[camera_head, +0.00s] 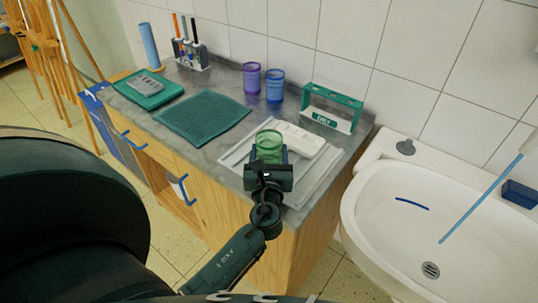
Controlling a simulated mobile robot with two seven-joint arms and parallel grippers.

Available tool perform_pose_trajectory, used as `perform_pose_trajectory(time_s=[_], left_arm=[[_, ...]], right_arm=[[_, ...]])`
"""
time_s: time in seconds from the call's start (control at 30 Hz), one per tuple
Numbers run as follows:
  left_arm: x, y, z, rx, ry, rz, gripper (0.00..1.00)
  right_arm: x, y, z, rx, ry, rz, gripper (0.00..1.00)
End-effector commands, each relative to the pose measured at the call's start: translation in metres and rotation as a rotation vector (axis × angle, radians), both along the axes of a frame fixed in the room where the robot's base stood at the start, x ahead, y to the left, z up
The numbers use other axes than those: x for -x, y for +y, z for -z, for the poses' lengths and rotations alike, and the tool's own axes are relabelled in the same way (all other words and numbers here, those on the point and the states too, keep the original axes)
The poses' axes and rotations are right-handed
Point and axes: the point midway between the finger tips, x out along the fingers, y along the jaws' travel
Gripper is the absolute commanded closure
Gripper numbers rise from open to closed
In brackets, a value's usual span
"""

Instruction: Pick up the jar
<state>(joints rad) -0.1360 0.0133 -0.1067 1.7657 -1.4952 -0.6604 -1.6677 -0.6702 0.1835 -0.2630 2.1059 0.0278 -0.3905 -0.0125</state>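A green see-through jar (268,142) stands upright at the white tray on the counter's right part. My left gripper (270,156) is right at this jar, with one finger at each side of it. Whether the fingers touch the jar cannot be told, and the gripper body hides the jar's lower front. A purple jar (251,78) and a blue jar (275,86) stand upright side by side near the wall. My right gripper is not in view.
A white paint palette (300,139) lies behind the green jar. A green-and-white rack (331,110) stands near the wall. A teal mat (203,117) and a teal tray (148,90) lie left. A sink (390,225) adjoins at right.

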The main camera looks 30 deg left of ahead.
Motion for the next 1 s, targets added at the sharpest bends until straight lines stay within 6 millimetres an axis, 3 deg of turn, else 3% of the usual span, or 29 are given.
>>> perform_pose_trajectory(time_s=[0.3,0.57,0.8,1.0], left_arm=[[0.000,0.000,0.000,-0.001,-0.001,0.000,0.68],[0.000,0.000,-0.006,0.001,-0.003,0.000,0.70],[0.000,0.000,-0.051,0.002,-0.006,-0.001,0.70],[0.000,0.000,-0.087,0.001,-0.006,0.001,0.70]], right_arm=[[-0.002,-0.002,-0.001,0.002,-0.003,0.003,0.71],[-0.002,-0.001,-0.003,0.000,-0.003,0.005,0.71],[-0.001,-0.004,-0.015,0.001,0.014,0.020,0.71],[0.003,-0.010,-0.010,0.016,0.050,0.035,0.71]])
